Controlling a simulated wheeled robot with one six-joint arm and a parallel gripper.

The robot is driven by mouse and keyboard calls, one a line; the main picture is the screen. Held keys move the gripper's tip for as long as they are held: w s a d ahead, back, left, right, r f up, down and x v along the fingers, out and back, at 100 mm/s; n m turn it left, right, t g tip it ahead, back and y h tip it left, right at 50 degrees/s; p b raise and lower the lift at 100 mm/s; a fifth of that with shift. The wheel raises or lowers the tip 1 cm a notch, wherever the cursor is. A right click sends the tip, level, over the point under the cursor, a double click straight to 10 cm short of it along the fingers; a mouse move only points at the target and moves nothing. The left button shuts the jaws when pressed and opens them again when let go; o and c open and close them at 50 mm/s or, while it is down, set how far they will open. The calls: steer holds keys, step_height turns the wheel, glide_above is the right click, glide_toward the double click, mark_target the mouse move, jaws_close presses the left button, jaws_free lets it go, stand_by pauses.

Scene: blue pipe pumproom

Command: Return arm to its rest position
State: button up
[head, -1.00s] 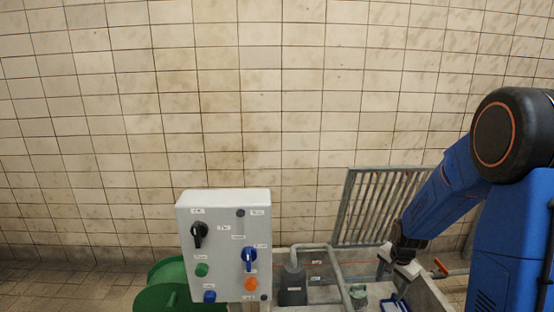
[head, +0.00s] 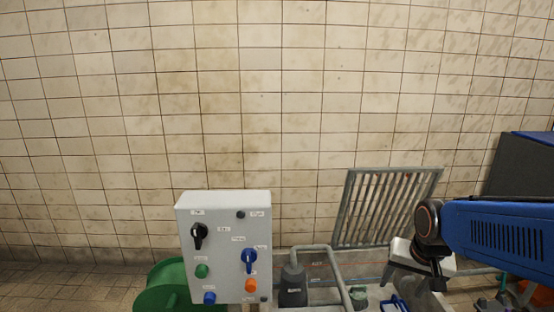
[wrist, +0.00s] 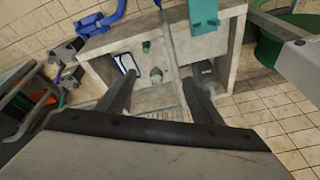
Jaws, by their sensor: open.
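My arm (head: 500,228) enters the head view from the right, with its blue link nearly level and a dark joint at its left end. Below that joint is a pale block at my wrist; my fingertips cannot be made out there. In the wrist view my gripper (wrist: 158,80) is open, with its two dark fingers apart and nothing between them. The fingers point toward a concrete sump (wrist: 110,42), and they look clear of it.
A grey control box (head: 222,245) with knobs and buttons stands left of my arm. A green reel (head: 165,287) is behind it. A metal grate (head: 388,207) leans on the tiled wall. Pipes (head: 322,249) rise from the sump. A dark cabinet (head: 520,165) stands at right.

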steer(key=s+a+r+n+t, duration=0.1)
steer(key=s+r+n, duration=0.3)
steer(key=s, duration=0.9)
steer(key=shift+s+a+r, duration=0.15)
steer(key=shift+s+a, duration=0.2)
steer(key=shift+a, duration=0.35)
